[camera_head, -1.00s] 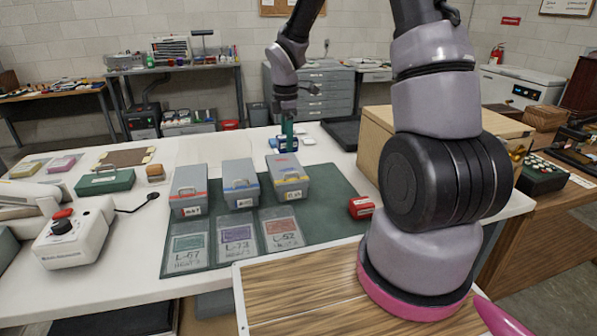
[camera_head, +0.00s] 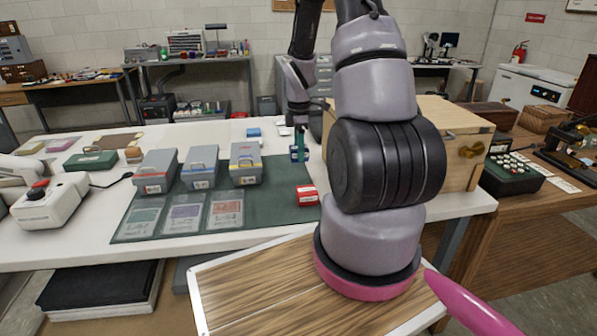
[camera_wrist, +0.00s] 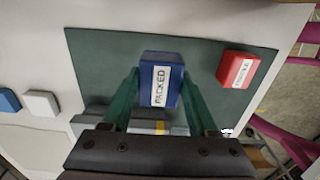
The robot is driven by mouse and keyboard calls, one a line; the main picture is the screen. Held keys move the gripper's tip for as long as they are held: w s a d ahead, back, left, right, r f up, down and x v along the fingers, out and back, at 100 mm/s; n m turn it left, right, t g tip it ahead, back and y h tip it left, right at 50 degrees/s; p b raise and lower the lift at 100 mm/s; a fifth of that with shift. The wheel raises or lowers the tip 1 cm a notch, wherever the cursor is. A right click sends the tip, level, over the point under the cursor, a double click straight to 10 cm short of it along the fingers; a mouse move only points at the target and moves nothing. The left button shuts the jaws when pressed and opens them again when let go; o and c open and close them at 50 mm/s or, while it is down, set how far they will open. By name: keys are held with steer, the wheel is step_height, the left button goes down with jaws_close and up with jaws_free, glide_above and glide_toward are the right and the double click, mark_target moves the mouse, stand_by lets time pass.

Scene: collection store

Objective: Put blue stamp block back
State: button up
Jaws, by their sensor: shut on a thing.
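The blue stamp block (camera_wrist: 160,82), with a white label reading PACKED, is between the green fingers of my gripper (camera_wrist: 158,98) in the wrist view. The gripper is shut on it. In the head view my gripper (camera_head: 299,148) hangs over the back right part of the dark green mat (camera_head: 270,205), with the blue block (camera_head: 294,154) at its tips. I cannot tell the exact height above the mat. A red stamp block (camera_head: 307,196) sits on the mat's right part; it also shows in the wrist view (camera_wrist: 238,69).
Grey boxes stand on the mat, including a yellow-banded one (camera_head: 245,163), with labelled sleeves (camera_head: 225,210) in front. A small blue block (camera_head: 254,132) and a white block (camera_head: 253,142) lie behind. A wooden crate (camera_head: 455,150) stands right of my arm.

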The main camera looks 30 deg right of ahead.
mark_target(299, 176)
steer(key=shift+f, duration=3.15)
steer(key=shift+f, duration=0.1)
steer(key=o, duration=1.1)
steer(key=shift+c, duration=0.2)
